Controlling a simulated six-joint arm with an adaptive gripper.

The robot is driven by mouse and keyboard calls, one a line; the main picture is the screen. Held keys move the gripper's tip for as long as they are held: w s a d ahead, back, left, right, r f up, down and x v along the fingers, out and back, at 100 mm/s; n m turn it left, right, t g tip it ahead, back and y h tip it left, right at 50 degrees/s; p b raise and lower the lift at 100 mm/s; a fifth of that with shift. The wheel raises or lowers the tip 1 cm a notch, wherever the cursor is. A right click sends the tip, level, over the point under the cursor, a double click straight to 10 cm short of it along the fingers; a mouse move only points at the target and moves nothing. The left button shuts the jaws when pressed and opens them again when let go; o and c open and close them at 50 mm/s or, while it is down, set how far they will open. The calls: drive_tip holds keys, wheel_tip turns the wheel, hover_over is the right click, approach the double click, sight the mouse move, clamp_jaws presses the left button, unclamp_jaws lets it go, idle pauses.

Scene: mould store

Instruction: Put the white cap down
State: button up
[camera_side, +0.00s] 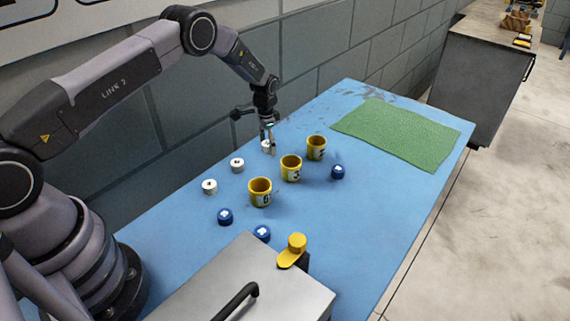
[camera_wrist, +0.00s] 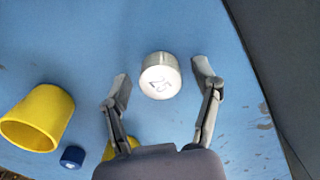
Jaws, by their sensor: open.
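A white cap (camera_wrist: 160,76) with a dark number on it shows in the wrist view, between the two spread fingers of my gripper (camera_wrist: 163,84). Blue surface shows between the cap and each finger. In the side view my gripper (camera_side: 268,141) is low over the blue table's far left part, and the cap there is partly hidden by the fingers. It seems to rest on the table. Two other white caps, one (camera_side: 237,164) nearer my gripper and one (camera_side: 209,186) farther toward my base, stand on the table, apart from my gripper.
Three yellow numbered cups (camera_side: 291,168) stand in a row right of my gripper. Several blue caps (camera_side: 338,172) lie around them. A green mat (camera_side: 395,134) lies bare at the far end. A grey case (camera_side: 250,285) with a handle is in front. A block wall runs behind.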

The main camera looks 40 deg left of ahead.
wheel_tip(320, 180, up, 12)
wheel_tip(320, 180, up, 15)
drive_tip(key=n+t, duration=0.1)
hover_over(267, 143)
drive_tip(key=s+d, duration=0.1)
drive_tip(key=s, duration=0.4)
drive_tip(key=s+d+r+n+t, duration=0.1)
drive_tip(key=s+d+r+t, duration=0.1)
drive_tip(key=s+r, duration=0.95)
drive_tip(key=s+d+r+n+t, duration=0.1)
drive_tip(key=s+r+n+t, duration=0.1)
drive_tip(key=s, duration=2.2)
drive_tip(key=shift+s+d+r+n+t, duration=0.15)
drive_tip(key=shift+s+d+n+t, duration=0.05)
drive_tip(key=shift+d+n+t, duration=0.1)
